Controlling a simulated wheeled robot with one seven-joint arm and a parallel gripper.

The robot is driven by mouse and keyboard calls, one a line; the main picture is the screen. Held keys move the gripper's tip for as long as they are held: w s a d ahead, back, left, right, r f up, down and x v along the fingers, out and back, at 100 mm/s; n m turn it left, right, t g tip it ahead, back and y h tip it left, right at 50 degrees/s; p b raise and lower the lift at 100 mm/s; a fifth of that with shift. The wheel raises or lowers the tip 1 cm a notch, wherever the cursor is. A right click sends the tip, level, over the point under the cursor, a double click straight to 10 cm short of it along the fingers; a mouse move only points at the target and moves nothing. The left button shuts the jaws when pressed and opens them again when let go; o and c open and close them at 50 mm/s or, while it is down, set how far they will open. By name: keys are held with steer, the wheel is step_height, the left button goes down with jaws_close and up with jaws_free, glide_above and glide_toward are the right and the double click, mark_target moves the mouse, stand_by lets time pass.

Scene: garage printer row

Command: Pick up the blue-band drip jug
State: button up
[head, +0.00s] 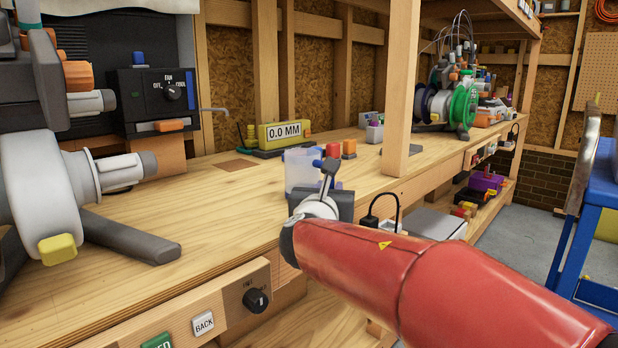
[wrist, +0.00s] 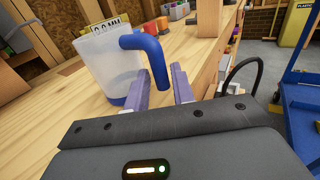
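The drip jug (wrist: 108,72) is a translucent white cup with a blue handle (wrist: 148,44) and a blue band at its base. It stands upright on the wooden bench, and in the head view (head: 300,168) it is partly hidden behind my gripper (head: 328,180). In the wrist view my gripper (wrist: 162,90) is open, its two pale purple fingers pointing at the jug's handle side. The lower end of the handle hangs between the fingers, with small gaps seeming to show. I cannot tell whether either finger touches it.
A yellow gauge reading 0.0 MM (head: 284,133) stands behind the jug. A wooden post (head: 397,90) rises to the right. A black cable (head: 385,205) loops near the bench edge. The bench left of the jug is clear.

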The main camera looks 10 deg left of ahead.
steer(key=shift+w+d, duration=0.15)
steer(key=shift+w, duration=0.9)
jaws_close()
steer(key=shift+r, duration=0.15)
